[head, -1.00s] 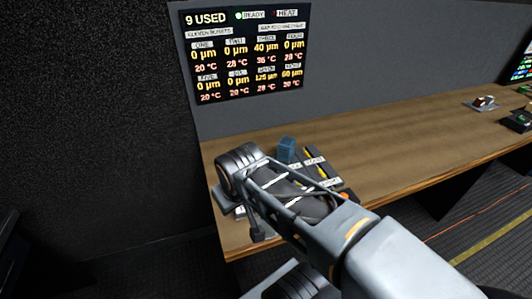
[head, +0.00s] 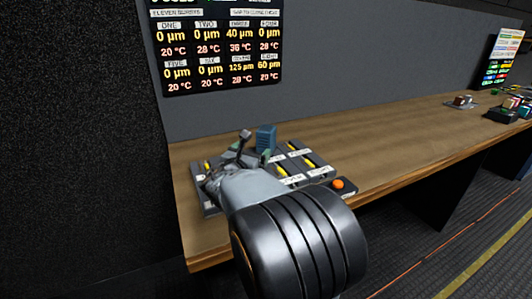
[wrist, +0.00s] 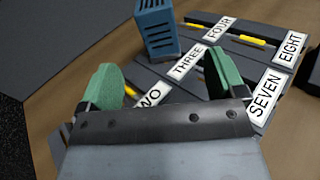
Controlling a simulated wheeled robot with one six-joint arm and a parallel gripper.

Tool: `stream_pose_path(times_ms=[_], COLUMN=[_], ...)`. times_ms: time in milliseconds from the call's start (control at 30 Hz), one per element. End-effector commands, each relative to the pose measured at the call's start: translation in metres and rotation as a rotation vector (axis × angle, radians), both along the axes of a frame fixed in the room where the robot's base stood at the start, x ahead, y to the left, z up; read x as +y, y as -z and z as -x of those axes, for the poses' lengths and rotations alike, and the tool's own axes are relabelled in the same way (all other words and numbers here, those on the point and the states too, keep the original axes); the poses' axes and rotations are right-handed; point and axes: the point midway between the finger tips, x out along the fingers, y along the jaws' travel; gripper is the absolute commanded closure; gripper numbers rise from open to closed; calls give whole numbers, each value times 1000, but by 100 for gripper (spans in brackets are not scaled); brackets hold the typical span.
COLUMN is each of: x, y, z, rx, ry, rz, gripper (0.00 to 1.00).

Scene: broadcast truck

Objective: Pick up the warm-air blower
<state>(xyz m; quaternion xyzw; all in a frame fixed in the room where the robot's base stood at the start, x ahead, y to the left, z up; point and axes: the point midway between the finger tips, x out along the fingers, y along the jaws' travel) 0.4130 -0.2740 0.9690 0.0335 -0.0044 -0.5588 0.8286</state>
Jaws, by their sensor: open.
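The warm-air blower looks to be the blue box with slotted vents (head: 265,139), standing at the back of the dark labelled panel. In the wrist view the blue blower (wrist: 158,30) is at top centre, beyond the fingertips and between their lines. My gripper (wrist: 162,76) is open and empty, with green pads spread apart. In the head view my gripper (head: 254,152) is over the panel, just in front of the blower and apart from it as far as I can tell. My arm hides part of the panel.
The dark panel (head: 297,167) has labelled slots with yellow pieces; THREE, FOUR, SEVEN and EIGHT are readable in the wrist view. A black box with an orange button (head: 338,184) is to its right. A readings screen (head: 222,45) hangs behind.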

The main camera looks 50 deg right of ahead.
Motion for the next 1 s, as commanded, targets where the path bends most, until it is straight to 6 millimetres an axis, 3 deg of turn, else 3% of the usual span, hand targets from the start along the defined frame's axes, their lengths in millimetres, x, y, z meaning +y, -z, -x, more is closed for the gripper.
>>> stream_pose_path(times_ms=[400, 767, 1000], x=[-60, -85, -114], y=[4, 3, 4], z=[-29, -40, -53], rx=[48, 44, 46], ry=[-20, -22, -21], rz=[53, 52, 51], gripper=[11, 11, 11])
